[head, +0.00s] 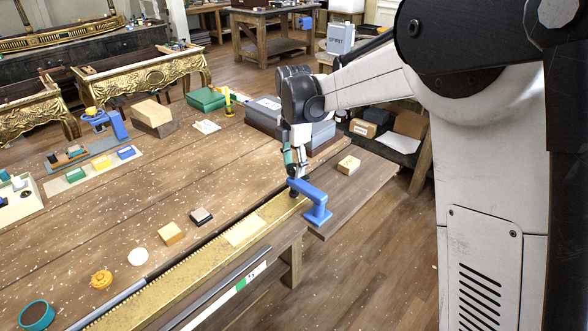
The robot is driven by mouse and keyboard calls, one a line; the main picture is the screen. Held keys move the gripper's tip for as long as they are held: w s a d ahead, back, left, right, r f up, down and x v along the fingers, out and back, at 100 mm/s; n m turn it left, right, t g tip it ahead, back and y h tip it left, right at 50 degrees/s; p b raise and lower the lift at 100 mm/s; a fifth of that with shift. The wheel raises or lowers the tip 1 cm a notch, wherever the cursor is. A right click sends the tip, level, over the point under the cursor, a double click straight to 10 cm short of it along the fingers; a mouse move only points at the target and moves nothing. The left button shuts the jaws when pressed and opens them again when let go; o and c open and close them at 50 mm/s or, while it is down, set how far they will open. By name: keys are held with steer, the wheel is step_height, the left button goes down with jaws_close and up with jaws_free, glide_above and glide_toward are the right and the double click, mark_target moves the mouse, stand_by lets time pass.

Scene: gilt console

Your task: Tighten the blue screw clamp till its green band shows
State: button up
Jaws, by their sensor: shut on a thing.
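The blue screw clamp (315,201) stands at the right edge of the workbench, by the end of the gilt strip (212,248). Its arm reaches left over the strip's end, with a dark foot below the arm's left end. My gripper (296,177) points down onto that left end and is shut on the top of the clamp's screw. The fingers hide the screw's handle. I cannot make out a green band on the screw at this size.
Several small blocks and a tape roll (37,315) lie along the bench's front. Another blue clamp-like tool (117,124) stands at the far left. The bench's middle is mostly clear.

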mark_target(294, 166)
steer(key=m+b, duration=0.2)
steer(key=m, duration=0.3)
steer(key=shift+m, duration=0.3)
steer(key=m+b, duration=0.2)
steer(key=m, duration=0.4)
steer(key=m+b, duration=0.1)
steer(key=m, duration=0.5)
steer(key=shift+w+m, duration=0.1)
steer(key=shift+m, duration=0.2)
steer(key=m, duration=0.5)
steer(key=shift+r+m+b, duration=0.1)
steer(key=shift+m+b, duration=0.2)
steer(key=shift+b, duration=0.1)
steer(key=o, duration=1.1)
step_height(294, 166, up, 12)
